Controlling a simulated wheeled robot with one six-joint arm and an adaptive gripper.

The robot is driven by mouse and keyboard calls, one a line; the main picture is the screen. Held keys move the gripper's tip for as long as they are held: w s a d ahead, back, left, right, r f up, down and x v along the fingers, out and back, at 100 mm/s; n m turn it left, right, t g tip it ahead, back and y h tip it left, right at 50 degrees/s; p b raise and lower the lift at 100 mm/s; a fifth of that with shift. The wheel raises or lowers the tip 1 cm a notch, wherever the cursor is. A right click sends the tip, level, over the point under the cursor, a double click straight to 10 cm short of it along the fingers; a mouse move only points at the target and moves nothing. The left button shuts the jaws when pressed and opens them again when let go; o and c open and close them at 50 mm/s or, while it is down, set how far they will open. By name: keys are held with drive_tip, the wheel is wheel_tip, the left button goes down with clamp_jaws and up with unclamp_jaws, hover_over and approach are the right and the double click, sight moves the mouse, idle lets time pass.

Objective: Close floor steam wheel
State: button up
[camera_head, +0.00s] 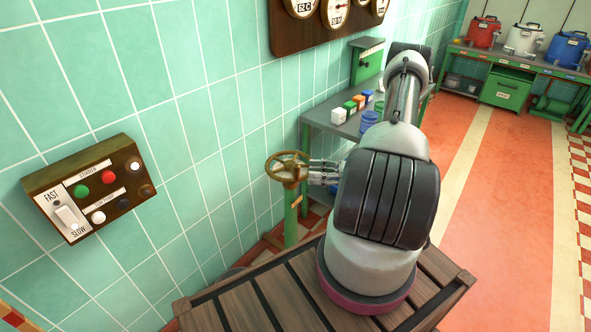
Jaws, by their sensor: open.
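The floor steam wheel (283,167) is a brass-coloured handwheel on top of a green upright post (291,215), close to the tiled wall. My gripper (306,168) is at the right side of the wheel, with its fingers reaching left to the rim. The fingers are open. I cannot tell whether they touch the rim. My arm covers the area right of the wheel and part of the shelf behind it.
A control box (90,188) with buttons and a FAST/SLOW slider is on the left wall. A grey table (345,130) with small coloured blocks stands behind the wheel. A slatted wooden surface (270,300) is in front. The red floor (500,200) at right is clear.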

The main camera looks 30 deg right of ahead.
sight(296, 172)
drive_tip(key=x, duration=0.7)
clamp_jaws()
